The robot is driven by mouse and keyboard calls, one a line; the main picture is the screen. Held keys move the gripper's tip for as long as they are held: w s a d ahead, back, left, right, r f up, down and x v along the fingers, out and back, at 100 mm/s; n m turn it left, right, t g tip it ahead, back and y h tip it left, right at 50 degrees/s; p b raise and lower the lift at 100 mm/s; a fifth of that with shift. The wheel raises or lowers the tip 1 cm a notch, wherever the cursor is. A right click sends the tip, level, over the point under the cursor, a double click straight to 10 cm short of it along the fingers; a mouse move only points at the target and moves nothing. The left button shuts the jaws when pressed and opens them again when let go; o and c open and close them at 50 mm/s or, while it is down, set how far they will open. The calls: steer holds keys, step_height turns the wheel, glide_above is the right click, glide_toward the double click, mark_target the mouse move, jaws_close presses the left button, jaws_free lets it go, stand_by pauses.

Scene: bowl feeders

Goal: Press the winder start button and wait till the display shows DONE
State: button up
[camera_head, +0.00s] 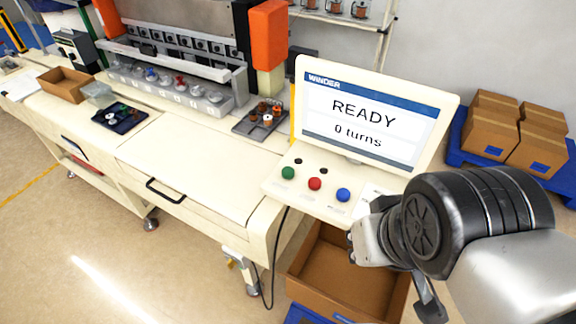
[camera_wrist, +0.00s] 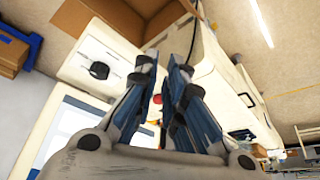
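The winder display (camera_head: 370,115) reads "READY" and "0 turns". Its sloped control panel (camera_head: 272,186) carries a green button (camera_head: 288,172), a red button (camera_head: 315,183) and a blue button (camera_head: 343,194), with small black knobs behind them. The button labels are too small to read. My gripper (camera_head: 356,238) is to the right of and in front of the blue button, apart from the green one. In the wrist view my gripper's fingers (camera_wrist: 165,68) lean close together with a narrow gap and nothing visible held. A bit of red shows between them.
A dark tray of spools (camera_head: 246,128) lies left of the display. Boxes on a blue pallet (camera_head: 464,152) stand at the right. The floor at front left is clear.

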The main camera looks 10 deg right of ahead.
jaws_close()
stand_by(1.1)
